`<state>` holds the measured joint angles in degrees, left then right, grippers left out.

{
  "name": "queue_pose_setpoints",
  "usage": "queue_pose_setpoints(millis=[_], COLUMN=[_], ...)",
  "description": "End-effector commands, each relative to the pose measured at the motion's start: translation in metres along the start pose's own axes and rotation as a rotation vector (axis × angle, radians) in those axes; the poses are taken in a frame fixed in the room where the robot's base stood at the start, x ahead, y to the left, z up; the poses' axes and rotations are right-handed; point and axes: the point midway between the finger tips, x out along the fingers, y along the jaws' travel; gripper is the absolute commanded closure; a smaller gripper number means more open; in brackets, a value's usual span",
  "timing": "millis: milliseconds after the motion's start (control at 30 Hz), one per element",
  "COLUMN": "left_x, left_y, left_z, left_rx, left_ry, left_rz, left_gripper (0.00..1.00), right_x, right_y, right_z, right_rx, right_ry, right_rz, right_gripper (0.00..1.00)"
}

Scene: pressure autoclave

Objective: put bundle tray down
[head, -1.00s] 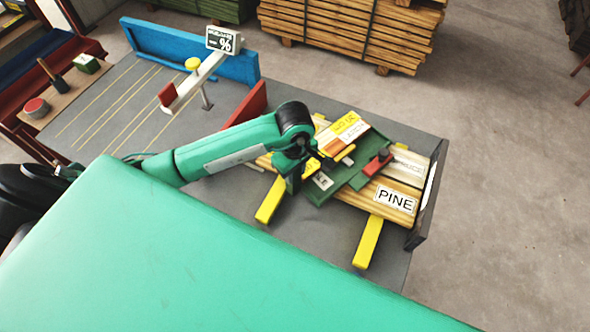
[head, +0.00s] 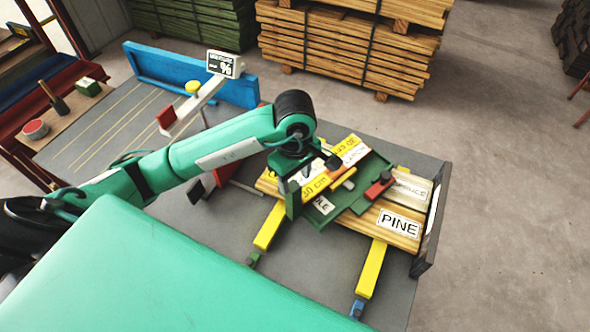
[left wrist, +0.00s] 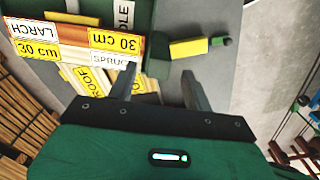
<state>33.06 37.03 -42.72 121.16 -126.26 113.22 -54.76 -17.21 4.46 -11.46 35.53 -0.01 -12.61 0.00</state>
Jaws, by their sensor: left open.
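The bundle tray (head: 352,198), green and flat, lies tilted across labelled wooden boards on the grey bench. Short bundles with yellow and white labels, reading "30 cm" among others, lie at it, partly hidden by my arm. My left gripper (head: 291,190) is over the tray's left end. In the left wrist view, its fingers (left wrist: 159,75) are apart, with a green end part of the tray (left wrist: 158,67) close in front of or between them. I cannot tell whether they touch it. My right gripper is not in view.
A board labelled PINE (head: 402,223) lies beside the tray, over yellow bars (head: 372,268). A dark upright plate (head: 432,222) closes the bench's right end. A gauge with a % sign (head: 224,64) stands at the back left. The left bench surface (head: 100,125) is mostly clear.

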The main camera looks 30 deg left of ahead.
Motion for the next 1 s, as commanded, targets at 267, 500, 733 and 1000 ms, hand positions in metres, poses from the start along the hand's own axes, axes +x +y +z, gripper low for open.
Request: queue_pose_setpoints(millis=[267, 500, 733, 1000], left_x=[-0.033, -0.042, -0.042, -0.042], left_y=[0.001, 0.0, 0.0, 0.0], left_z=[-0.001, 0.0, 0.0, 0.0], left_rx=[0.001, 0.0, 0.0, 0.0], left_ry=[0.002, 0.001, 0.0, 0.0], left_rz=[0.002, 0.0, 0.0, 0.0], left_gripper=[0.49, 0.49, 0.49, 0.49], right_x=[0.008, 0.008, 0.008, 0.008], right_y=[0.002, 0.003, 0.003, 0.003], right_z=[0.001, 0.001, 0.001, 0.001], right_rx=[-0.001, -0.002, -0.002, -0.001], right_ry=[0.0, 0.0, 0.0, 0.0], right_rz=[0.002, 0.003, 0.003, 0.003], right_gripper=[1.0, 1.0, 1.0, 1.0])
